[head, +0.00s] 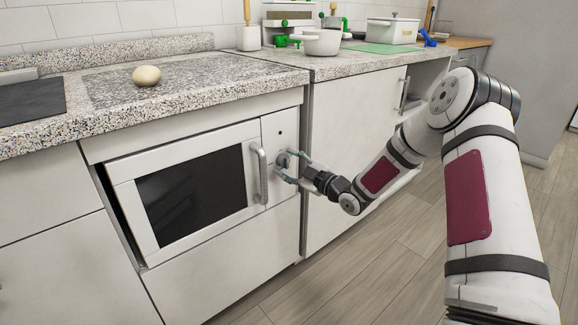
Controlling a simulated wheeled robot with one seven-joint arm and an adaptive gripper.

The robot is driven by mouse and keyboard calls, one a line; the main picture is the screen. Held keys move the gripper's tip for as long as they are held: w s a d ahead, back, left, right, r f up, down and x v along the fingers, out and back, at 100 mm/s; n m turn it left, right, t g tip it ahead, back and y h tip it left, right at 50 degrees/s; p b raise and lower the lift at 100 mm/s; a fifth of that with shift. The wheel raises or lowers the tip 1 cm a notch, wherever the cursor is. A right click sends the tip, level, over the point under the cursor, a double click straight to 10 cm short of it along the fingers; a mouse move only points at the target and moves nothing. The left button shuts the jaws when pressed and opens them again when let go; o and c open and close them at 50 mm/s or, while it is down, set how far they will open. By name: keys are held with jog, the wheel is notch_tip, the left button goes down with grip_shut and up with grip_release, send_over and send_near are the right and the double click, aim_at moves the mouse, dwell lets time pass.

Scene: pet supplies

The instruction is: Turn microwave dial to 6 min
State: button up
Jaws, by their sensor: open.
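The white microwave (128,210) is built in under the counter, with a dark window and a door that looks shut. Its curved grey handle (260,173) stands at the right side of the door. The dial (282,160) is a small grey knob on the control panel, right of the handle. My gripper (283,167) is open at the panel, with its fingers at the dial. I cannot tell whether they touch it. The gripper partly hides the dial, and its markings are too small to read.
A round pale object (147,76) sits on the speckled counter (215,80) above. A white pot (321,42), a lidded white pot (392,29) and green items stand further right. The handle is close to my gripper's left. The floor (345,270) in front is clear.

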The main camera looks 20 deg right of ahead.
jog(key=c, duration=1.2)
jog(key=shift+o, duration=0.2)
